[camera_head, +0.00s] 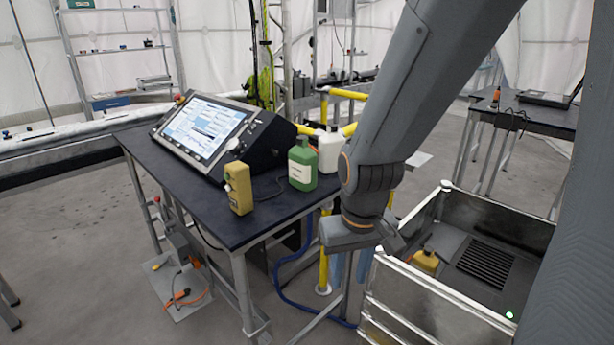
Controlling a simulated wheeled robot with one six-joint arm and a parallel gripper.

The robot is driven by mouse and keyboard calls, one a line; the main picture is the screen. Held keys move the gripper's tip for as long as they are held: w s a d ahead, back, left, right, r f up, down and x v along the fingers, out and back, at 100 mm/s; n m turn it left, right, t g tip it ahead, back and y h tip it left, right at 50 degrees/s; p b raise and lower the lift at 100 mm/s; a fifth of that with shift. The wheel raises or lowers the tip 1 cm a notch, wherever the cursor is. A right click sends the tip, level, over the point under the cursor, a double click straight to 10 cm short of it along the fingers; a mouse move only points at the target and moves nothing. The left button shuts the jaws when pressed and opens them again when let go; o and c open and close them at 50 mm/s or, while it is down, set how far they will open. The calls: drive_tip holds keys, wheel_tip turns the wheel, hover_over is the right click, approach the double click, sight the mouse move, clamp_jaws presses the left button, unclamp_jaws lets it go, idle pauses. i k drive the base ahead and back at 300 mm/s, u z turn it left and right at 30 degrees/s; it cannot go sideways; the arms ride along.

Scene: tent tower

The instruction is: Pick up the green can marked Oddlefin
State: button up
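The green can (302,170) stands upright on the near right part of the dark table (185,172). It has a white label, and the print is too small to read. My gripper (362,250) hangs off the table's right edge, to the right of and lower in the picture than the green can, apart from it. Its fingertips are not clear, so I cannot tell whether it is open or shut.
A white can (330,152) stands right behind the green can, partly hidden by my arm. A metal bin (455,302) at right holds a yellow can (426,262).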

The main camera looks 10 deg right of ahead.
sight(302, 160)
drive_tip(key=k, duration=0.25)
drive_tip(key=u, duration=1.05)
drive_tip(key=i, duration=0.8)
drive_tip(key=z, duration=1.15)
